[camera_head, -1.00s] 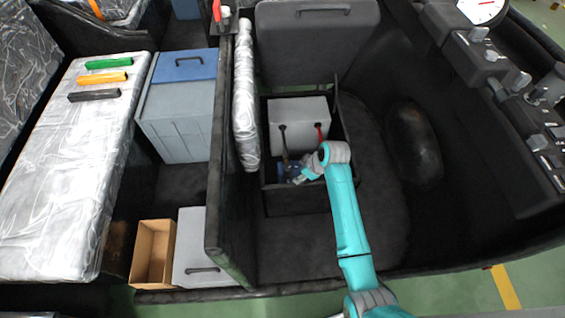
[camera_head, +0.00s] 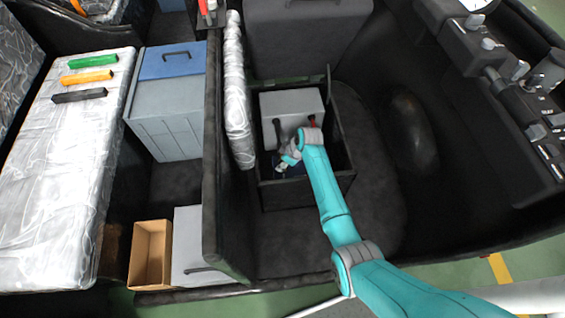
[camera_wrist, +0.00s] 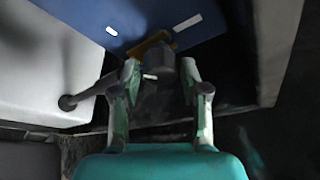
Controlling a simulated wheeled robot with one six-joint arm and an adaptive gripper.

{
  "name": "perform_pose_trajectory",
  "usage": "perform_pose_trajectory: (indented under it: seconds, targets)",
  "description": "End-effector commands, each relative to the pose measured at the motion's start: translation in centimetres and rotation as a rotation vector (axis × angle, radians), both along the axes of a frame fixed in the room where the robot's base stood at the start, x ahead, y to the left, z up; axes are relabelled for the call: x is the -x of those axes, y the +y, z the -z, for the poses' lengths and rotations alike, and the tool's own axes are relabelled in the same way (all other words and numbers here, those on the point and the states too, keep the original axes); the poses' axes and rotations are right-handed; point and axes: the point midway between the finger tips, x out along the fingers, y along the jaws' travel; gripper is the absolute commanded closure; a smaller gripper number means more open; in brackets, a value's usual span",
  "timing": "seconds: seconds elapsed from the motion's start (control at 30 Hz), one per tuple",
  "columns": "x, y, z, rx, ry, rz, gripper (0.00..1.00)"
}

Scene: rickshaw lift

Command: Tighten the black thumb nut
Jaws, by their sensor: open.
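The black thumb nut appears to be the dark round knob (camera_wrist: 157,62) in the middle of the wrist view, beside a brass-coloured strip (camera_wrist: 146,44) on a blue part (camera_wrist: 150,14). My gripper (camera_wrist: 159,72) is open, with one finger on each side of the knob; I cannot tell whether they touch it. In the head view my gripper (camera_head: 286,161) is low in the open black bin (camera_head: 308,193), in front of the pale grey box (camera_head: 291,103). There the nut is hidden or too small to make out.
A black cable end (camera_wrist: 68,102) meets the pale box at left in the wrist view. The bin walls surround my gripper closely, and a raised lid edge (camera_head: 328,90) stands at right. A plastic-wrapped cushion (camera_head: 238,100) is left of the bin.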

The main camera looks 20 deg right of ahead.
Motion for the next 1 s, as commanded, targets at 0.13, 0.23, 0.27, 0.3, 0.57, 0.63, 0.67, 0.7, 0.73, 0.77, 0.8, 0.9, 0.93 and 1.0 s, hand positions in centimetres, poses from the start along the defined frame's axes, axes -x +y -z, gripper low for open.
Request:
perform_pose_trajectory:
  seconds: [0.13, 0.23, 0.27, 0.3, 0.57, 0.63, 0.67, 0.7, 0.73, 0.77, 0.8, 0.9, 0.93, 1.0]
  targets:
    - [-0.22, 0.21, 0.72, 0.0, 0.0, 0.0, 0.55]
    - [-0.26, 0.25, 0.87, 0.0, 0.0, 0.001, 0.55]
    - [-0.26, 0.25, 0.88, 0.0, 0.0, 0.001, 0.55]
    - [-0.26, 0.25, 0.89, 0.0, 0.0, 0.001, 0.55]
    - [-0.25, 0.24, 0.87, 0.0, 0.0, 0.001, 0.85]
    - [-0.25, 0.24, 0.87, 0.0, 0.0, 0.001, 1.0]
    - [-0.25, 0.24, 0.86, 0.0, 0.0, 0.001, 1.0]
    - [-0.25, 0.24, 0.86, 0.0, 0.0, 0.001, 1.0]
    - [-0.24, 0.23, 0.87, 0.0, 0.0, 0.001, 1.0]
    - [-0.24, 0.23, 0.87, 0.0, 0.0, 0.002, 1.0]
    - [-0.24, 0.24, 0.88, 0.0, 0.0, 0.004, 1.0]
    - [-0.21, 0.24, 0.88, 0.0, 0.0, 0.021, 1.0]
    - [-0.21, 0.24, 0.88, 0.0, 0.0, 0.027, 1.0]
    - [-0.2, 0.25, 0.88, 0.0, 0.0, 0.051, 1.0]
